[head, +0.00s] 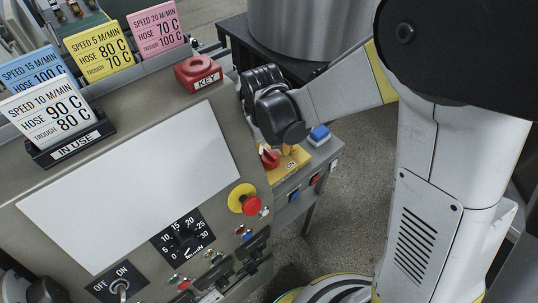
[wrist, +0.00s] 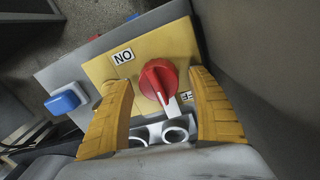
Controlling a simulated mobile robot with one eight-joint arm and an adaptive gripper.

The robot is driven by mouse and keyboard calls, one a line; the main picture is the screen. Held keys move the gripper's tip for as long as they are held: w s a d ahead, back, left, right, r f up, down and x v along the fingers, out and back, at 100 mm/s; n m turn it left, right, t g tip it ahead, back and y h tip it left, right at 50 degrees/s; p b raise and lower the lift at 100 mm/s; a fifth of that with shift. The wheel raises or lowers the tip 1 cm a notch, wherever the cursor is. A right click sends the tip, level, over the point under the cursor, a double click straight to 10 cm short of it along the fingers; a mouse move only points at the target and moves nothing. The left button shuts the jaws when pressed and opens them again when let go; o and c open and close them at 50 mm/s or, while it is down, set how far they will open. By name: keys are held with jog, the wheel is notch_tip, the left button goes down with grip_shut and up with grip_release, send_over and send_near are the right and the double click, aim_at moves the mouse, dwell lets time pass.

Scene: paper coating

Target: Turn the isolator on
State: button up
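The isolator is a red rotary knob (wrist: 158,80) on a yellow plate (wrist: 97,68), fixed to a grey box. The knob's white pointer is turned towards the partly hidden OFF label (wrist: 187,96); the ON label (wrist: 123,56) is at the plate's upper left. In the head view, the red knob (head: 269,158) shows just below my gripper, partly covered. My gripper (wrist: 161,77) is open, with one yellow finger on either side of the knob. A gap shows between each finger and the knob, wider on the left.
A blue button (wrist: 66,100) on the grey box is left of the isolator. The sloped console carries a red KEY unit (head: 198,72), a red emergency button (head: 244,199), a dial (head: 184,238) and an ON/OFF key switch (head: 120,286). A metal drum (head: 310,28) stands behind.

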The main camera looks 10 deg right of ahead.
aim_at(267, 155)
jog(key=c, duration=1.4)
jog(key=shift+o, duration=0.2)
jog(key=shift+m, duration=1.6)
jog(key=o, duration=1.5)
jog(key=r, duration=1.2)
jog(key=shift+a, duration=0.3)
